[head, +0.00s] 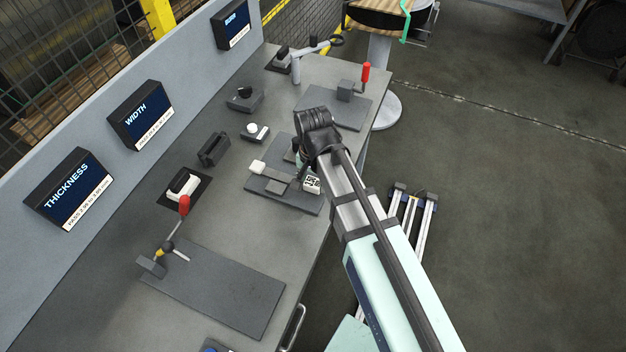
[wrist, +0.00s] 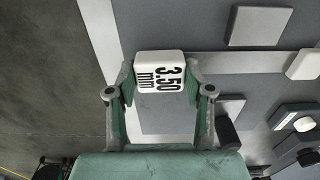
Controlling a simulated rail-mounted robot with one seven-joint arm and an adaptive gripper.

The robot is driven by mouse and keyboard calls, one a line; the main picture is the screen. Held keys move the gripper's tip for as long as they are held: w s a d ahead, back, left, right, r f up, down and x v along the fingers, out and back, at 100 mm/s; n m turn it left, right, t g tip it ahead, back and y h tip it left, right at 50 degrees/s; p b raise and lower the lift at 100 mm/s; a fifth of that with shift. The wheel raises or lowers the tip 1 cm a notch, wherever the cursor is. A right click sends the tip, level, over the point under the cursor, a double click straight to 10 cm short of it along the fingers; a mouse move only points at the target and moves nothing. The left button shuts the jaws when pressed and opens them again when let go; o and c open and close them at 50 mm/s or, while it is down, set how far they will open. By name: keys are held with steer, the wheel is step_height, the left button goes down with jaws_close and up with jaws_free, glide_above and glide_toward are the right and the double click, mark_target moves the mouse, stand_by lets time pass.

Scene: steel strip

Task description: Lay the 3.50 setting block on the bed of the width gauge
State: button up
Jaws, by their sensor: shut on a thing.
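The 3.50 setting block is a white block marked "3.50 mm" in the wrist view (wrist: 159,72). It also shows beside my arm in the head view (head: 312,184). My gripper (wrist: 159,82) is shut on it, one finger on each side. The width gauge (head: 297,202) is a dark grey plate with a raised grey block (head: 276,186) and a white-ended slide (head: 257,167). In the wrist view the gauge plate (wrist: 205,28) lies behind the held block. I cannot tell whether the block touches it. My arm hides part of the gauge.
A red-handled gauge with a large plate (head: 220,290) stands at the near left, another (head: 365,75) at the far right. Small dark fixtures (head: 213,149) stand behind the width gauge. The WIDTH display (head: 141,115) is on the back panel. The bench's front edge is close.

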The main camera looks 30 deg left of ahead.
steer(key=shift+f, duration=0.3)
steer(key=o, duration=1.3)
steer(key=shift+r, duration=0.2)
step_height(320, 180, up, 12)
steer(key=shift+f, duration=0.15)
